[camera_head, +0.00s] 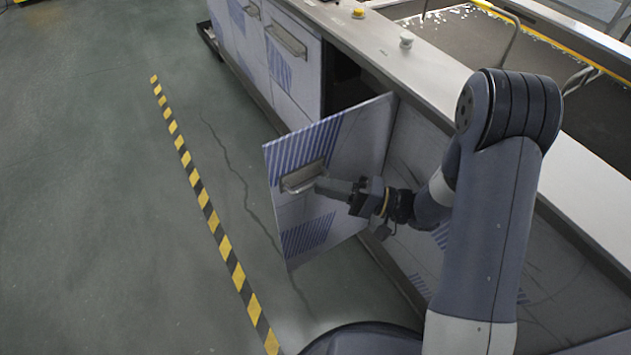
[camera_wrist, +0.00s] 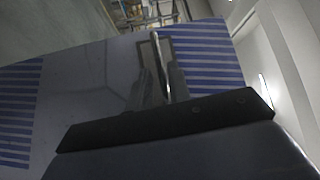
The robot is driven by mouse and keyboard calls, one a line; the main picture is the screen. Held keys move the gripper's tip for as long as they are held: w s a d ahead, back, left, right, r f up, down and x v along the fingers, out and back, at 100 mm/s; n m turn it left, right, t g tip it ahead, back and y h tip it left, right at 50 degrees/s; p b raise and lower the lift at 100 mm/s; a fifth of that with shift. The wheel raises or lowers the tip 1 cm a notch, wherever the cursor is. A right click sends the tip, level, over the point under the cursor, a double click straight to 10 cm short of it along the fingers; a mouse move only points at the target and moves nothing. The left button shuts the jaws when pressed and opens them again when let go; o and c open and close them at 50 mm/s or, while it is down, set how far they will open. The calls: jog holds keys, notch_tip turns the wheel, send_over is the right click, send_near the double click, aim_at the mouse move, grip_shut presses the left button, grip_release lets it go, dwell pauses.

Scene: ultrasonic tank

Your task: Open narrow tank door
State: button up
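The narrow tank door (camera_head: 345,140), a pale panel with blue stripes, stands swung well out from the tank front, with a dark opening (camera_head: 343,82) behind it. Its metal handle (camera_head: 301,177) is on the face toward my arm, near the free edge. My gripper (camera_head: 320,185) is at the handle. In the wrist view the handle bar (camera_wrist: 157,50) runs between the two fingers (camera_wrist: 161,85), which look closed around it. The door's striped face (camera_wrist: 207,50) fills much of that view. The exact finger contact is dim.
Another closed door with a handle (camera_head: 286,40) is further along the tank front. The worktop (camera_head: 400,60) bears a yellow knob (camera_head: 358,12) and a white knob (camera_head: 406,39). Grey floor with a yellow-black tape line (camera_head: 203,197) lies clear left of the door.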

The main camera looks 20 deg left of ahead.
aim_at(312, 184)
jog(key=shift+w+d+f, duration=0.1)
jog(key=shift+d+f, duration=0.05)
jog(key=shift+d, duration=0.85)
jog(key=shift+d+f, duration=0.1)
jog(key=shift+d, duration=0.85)
jog(key=shift+a, duration=0.1)
jog(key=shift+a+r+b, duration=0.2)
jog(key=shift+a+r, duration=0.05)
jog(key=shift+a, duration=1.65)
jog(key=shift+a+r+b, duration=0.2)
jog(key=shift+a, duration=1.65)
